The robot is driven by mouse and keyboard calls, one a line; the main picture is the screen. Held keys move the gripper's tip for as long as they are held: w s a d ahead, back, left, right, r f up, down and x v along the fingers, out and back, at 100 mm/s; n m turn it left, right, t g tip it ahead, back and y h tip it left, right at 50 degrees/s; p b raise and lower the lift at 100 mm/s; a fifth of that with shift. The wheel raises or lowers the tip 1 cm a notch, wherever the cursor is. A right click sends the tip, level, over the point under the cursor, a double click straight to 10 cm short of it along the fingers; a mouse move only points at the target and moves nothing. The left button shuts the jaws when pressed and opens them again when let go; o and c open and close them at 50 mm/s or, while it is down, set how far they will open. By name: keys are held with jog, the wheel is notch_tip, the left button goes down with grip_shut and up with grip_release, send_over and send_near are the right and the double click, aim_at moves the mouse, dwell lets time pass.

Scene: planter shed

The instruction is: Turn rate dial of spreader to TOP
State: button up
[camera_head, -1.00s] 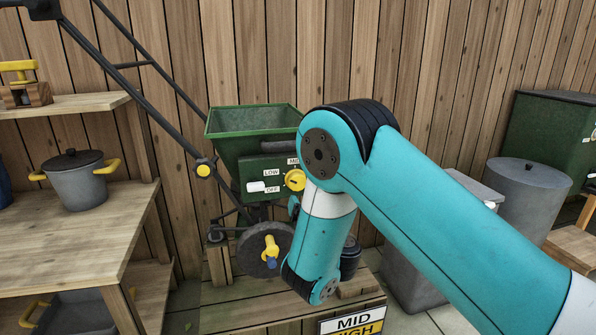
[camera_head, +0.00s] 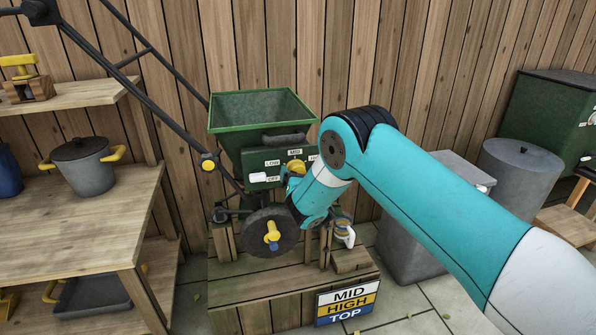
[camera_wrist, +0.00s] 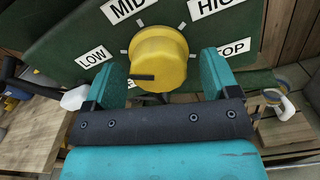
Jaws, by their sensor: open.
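The spreader (camera_head: 262,110) has a green hopper and a dark green panel on its front. Its yellow rate dial (camera_head: 296,166) is partly hidden by my arm in the head view. In the wrist view the dial (camera_wrist: 160,58) is large, with LOW, MID, HIGH and TOP labels around it. A black mark on the dial points left, below LOW, towards my left finger. The TOP label (camera_wrist: 234,48) is partly covered by my right finger. My gripper (camera_wrist: 164,72) is open, with one finger on each side of the dial; I cannot tell whether they touch it.
A white lever (camera_head: 258,177) sticks out left of the dial. A dark wheel (camera_head: 267,240) with a yellow handle is below. A sign (camera_head: 347,303) reads MID, HIGH, TOP. A shelf with a grey pot (camera_head: 84,168) stands left; grey bins (camera_head: 519,180) stand right.

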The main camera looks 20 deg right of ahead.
jog(key=shift+w, duration=0.4)
jog(key=shift+c, duration=0.2)
jog(key=c, duration=0.9)
